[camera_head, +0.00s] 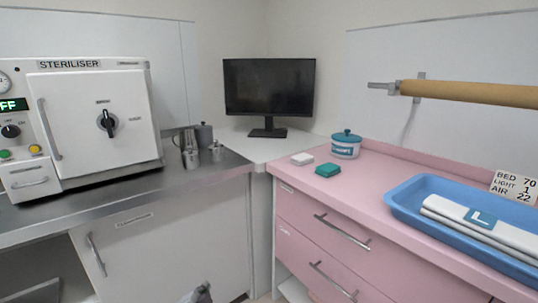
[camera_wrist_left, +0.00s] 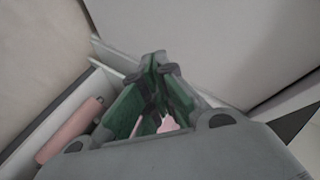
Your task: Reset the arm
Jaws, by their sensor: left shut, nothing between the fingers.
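My left gripper (camera_head: 198,293) shows as a small grey piece at the bottom edge of the head view, low in front of the white cabinet. In the left wrist view its grey fingers with green inner faces (camera_wrist_left: 157,66) meet at the tips, with nothing held between them. A pinkish surface shows through the gap behind the tips. Most of the left arm is hidden below the head view. My right arm and gripper are not in view.
A steriliser (camera_head: 100,115) and metal pots (camera_head: 190,153) stand on the left steel counter. A monitor (camera_head: 269,90) fills the corner. The pink counter (camera_head: 350,185) holds a blue tray (camera_head: 410,212), a lidded tub (camera_head: 345,147) and small blocks. A pink cylinder (camera_wrist_left: 70,130) lies near the gripper.

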